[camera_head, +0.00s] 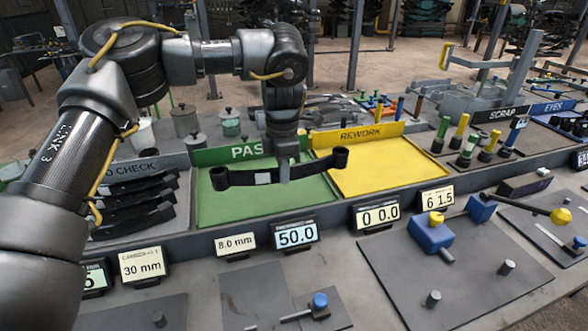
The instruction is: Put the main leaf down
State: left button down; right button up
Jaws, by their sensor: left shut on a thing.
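The main leaf (235,179) is a long, dark, slightly curved bar with a round eye at each end and a light label near its middle. The fingertips are small and partly hidden by the leaf. Whether the leaf touches the tray floor I cannot tell. My right gripper is not in view.
The yellow REWORK tray (390,172) is empty, to the right of the green one. The TO CHECK tray (183,208) at left holds several dark leaves. Displays and cards line the front ledge (335,225). A blue gauge block (430,234) stands on a mat at front right.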

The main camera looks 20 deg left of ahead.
pick_arm(q)
jog(key=p, duration=0.1)
send_over(265, 199)
jog(key=f, duration=0.4)
jog(key=d+f, duration=0.1)
jog(key=shift+f, duration=0.4)
jog(key=shift+a+f, duration=0.4)
jog(key=shift+f, duration=0.05)
jog(key=f, duration=0.1)
jog(key=f+p, duration=0.2)
jog(key=shift+w+a+f, duration=0.15)
jog(key=shift+a+f, duration=0.05)
jog(key=shift+a, duration=0.05)
jog(key=shift+d, duration=0.1)
jog(key=shift+f, duration=0.1)
jog(key=c, duration=1.9)
grip_release()
jog(key=shift+f, duration=0.1)
jog(key=o, duration=0.3)
jog(key=shift+s, duration=0.2)
